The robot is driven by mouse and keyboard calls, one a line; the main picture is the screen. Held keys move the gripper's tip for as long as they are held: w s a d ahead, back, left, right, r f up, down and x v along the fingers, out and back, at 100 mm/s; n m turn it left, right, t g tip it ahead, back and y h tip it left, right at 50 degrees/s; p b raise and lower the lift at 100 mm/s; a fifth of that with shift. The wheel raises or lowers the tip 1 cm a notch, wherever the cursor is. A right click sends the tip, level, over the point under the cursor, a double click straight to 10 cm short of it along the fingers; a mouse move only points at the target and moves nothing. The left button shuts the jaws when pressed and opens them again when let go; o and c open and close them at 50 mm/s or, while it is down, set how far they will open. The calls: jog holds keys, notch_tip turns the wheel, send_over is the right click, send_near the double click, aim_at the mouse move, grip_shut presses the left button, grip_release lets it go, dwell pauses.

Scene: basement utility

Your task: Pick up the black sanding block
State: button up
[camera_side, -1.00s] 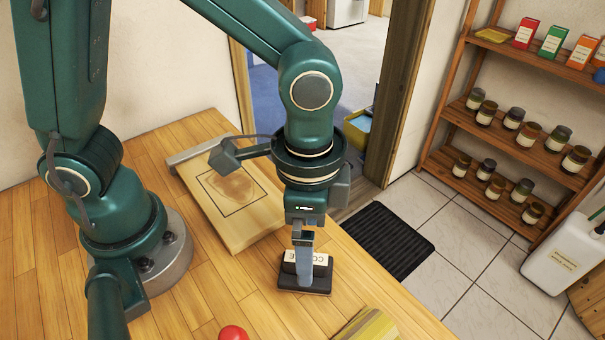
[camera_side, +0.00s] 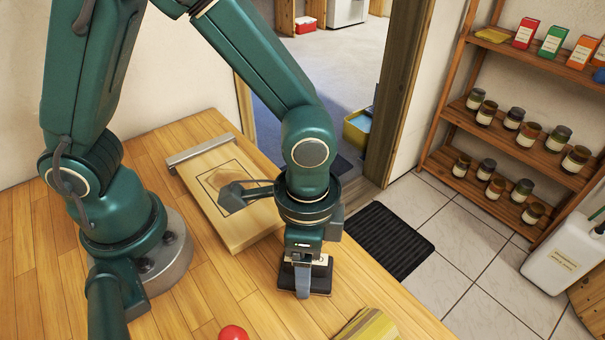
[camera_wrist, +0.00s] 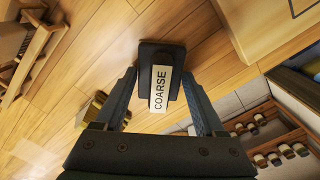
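The black sanding block (camera_side: 322,277) lies on the wooden table, with a pale label reading COARSE; it also shows in the wrist view (camera_wrist: 148,54). My gripper (camera_side: 303,284) points down at the block in the side view, one finger in front of it. In the wrist view my gripper (camera_wrist: 159,74) has its fingers apart, one on each side of the block. I cannot tell whether either finger touches it. The block's near part is partly covered by the finger in the side view.
A wooden board (camera_side: 240,225) with a drawn square and a metal bar lies behind my gripper. A red round object (camera_side: 233,333) and a yellow-green folded thing (camera_side: 368,326) are at the front edge. Bare table lies left of the block. A shelf of jars (camera_side: 535,135) stands off to the right.

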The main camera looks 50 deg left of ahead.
grip_shut()
jog(key=shift+r, duration=0.15)
jog(key=shift+r, duration=0.65)
notch_tip(320, 180, up, 3)
jog(key=shift+f, duration=0.15)
jog(key=w+a+r, duration=0.2)
jog(key=a+r, duration=0.4)
jog(key=a, duration=0.5)
jog(key=shift+w+a+r, duration=0.2)
jog(key=shift+w+r, duration=0.1)
jog(key=shift+r, duration=0.05)
